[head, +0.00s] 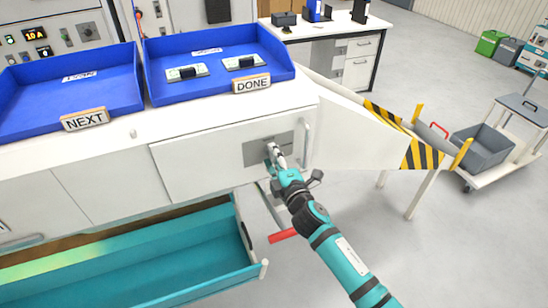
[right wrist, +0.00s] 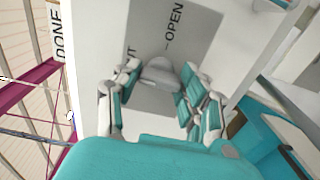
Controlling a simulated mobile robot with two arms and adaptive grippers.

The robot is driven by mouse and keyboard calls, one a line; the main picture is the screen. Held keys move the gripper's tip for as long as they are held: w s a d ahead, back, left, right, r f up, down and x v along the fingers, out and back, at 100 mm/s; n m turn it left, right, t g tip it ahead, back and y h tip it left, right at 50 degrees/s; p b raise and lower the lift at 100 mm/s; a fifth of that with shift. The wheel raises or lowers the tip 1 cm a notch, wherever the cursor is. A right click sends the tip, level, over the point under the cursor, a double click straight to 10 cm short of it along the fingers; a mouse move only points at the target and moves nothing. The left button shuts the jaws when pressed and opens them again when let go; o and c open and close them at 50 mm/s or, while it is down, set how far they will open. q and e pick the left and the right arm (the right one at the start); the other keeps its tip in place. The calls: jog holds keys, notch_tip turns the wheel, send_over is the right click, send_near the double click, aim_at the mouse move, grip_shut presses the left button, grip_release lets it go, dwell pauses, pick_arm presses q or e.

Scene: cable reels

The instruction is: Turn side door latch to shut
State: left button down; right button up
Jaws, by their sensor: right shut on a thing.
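The side door (head: 200,165) is a white front panel under the worktop, and it looks flush with the cabinet. Its grey latch plate (head: 256,152) is near the panel's right end. In the right wrist view, the plate (right wrist: 190,40) carries the word OPEN and a second word, of which only the end shows beside a finger. The grey latch knob (right wrist: 160,72) sits between the fingers of my right gripper (right wrist: 158,88), which is shut on it. In the head view, my right gripper (head: 275,156) covers most of the knob, so its exact angle is unclear. My left gripper is out of view.
A white vertical handle (head: 306,142) stands just right of the plate. Below, a teal drawer (head: 150,262) is pulled out. Blue trays marked NEXT (head: 60,85) and DONE (head: 220,42) sit on top. A striped chute (head: 400,130) and a cart (head: 500,165) stand at right.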

dwell(0.6)
jog(key=o, duration=1.2)
jog(key=shift+s, duration=0.1)
jog(key=v, duration=1.2)
jog(key=shift+f, duration=0.1)
